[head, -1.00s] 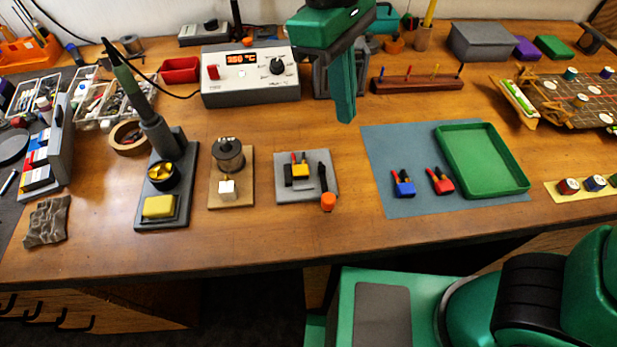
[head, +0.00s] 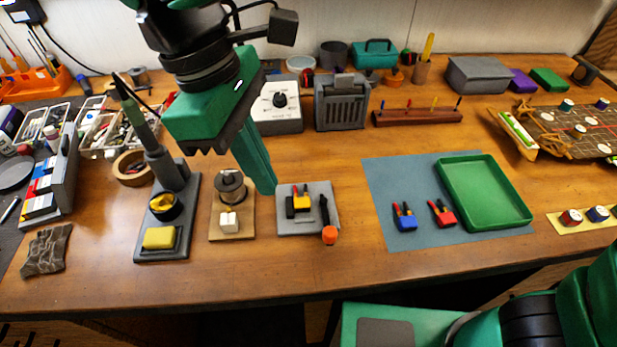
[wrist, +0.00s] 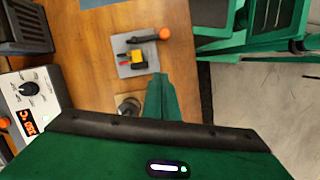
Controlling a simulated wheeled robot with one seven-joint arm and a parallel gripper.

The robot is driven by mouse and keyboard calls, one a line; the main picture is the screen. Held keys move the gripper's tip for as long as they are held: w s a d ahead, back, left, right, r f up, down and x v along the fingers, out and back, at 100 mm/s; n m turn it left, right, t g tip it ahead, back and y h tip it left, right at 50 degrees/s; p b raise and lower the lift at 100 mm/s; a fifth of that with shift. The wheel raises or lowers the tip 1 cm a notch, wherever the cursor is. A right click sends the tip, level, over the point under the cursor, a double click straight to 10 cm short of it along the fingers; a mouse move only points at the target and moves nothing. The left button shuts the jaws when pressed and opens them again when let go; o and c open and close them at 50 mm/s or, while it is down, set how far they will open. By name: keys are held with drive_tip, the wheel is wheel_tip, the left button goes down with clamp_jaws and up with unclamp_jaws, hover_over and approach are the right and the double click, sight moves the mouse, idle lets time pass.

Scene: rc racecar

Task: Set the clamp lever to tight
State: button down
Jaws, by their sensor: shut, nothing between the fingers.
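The clamp fixture is a grey plate (head: 288,222) on the bench, holding a yellow connector with red tips (head: 301,202) beside a black block. Its clamp lever is a dark arm with an orange knob (head: 329,235) at the plate's front right corner. The plate shows in the wrist view too (wrist: 127,68), with the orange knob (wrist: 165,33) at its upper right. My gripper (head: 266,188) is shut and empty, its green fingers just behind and left of the plate, near the solder spool. In the wrist view my fingertips (wrist: 162,78) are beside the plate, apart from the lever.
A solder spool stand (head: 230,186) and a soldering iron stand (head: 165,225) stand left of the plate. A blue mat (head: 380,185) with connectors and a green tray (head: 485,192) lie to the right. Bare bench lies between plate and mat.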

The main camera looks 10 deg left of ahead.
sight(326, 214)
drive_tip(key=x, duration=0.9)
drive_tip(key=shift+f, duration=0.1)
drive_tip(key=d, duration=0.3)
drive_tip(key=shift+s+f, duration=0.1)
drive_tip(key=shift+f, duration=0.25)
drive_tip(key=shift+d, duration=0.65)
drive_tip(key=shift+s+a, duration=0.1)
